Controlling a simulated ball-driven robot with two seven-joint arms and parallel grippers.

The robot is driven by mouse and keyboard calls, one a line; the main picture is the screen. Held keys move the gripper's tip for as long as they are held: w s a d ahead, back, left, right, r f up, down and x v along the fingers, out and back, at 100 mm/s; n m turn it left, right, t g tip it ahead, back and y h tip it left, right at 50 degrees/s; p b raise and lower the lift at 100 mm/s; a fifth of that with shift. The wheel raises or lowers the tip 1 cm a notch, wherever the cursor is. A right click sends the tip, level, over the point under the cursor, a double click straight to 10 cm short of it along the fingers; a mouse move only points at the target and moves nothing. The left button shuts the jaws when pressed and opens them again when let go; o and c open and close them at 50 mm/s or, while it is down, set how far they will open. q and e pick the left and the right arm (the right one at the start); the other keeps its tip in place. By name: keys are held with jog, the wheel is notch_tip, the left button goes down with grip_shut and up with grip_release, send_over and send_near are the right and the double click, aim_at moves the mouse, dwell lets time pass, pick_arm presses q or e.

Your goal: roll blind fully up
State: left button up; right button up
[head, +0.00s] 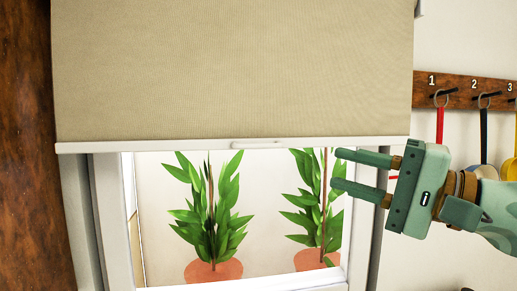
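The beige roller blind (230,70) covers the upper part of the window and ends in a white bottom bar (190,145). A small white pull handle (258,145) sits at the middle of the bar. My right gripper (336,169) comes in from the right with its two green fingers apart and nothing between them. Its fingertips are to the right of the handle and a little below the bar. I cannot tell its distance from the bar in depth. My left gripper is not in view. The top of the blind is out of the picture.
Two potted plants (212,215) (318,205) show through the uncovered lower window. A white window frame (108,210) surrounds it. A dark wooden post (35,150) stands at the left. A numbered hook rail (458,90) with hanging items is on the right wall.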

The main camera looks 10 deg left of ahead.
aim_at(259, 147)
jog(key=p+x, duration=0.3)
jog(key=x, duration=0.4)
jog(key=p+x, duration=0.3)
jog(key=x, duration=0.5)
jog(key=shift+w+r, duration=0.15)
jog(key=shift+r, duration=0.05)
jog(key=shift+w+a, duration=0.25)
jog(key=shift+a, duration=0.3)
grip_shut()
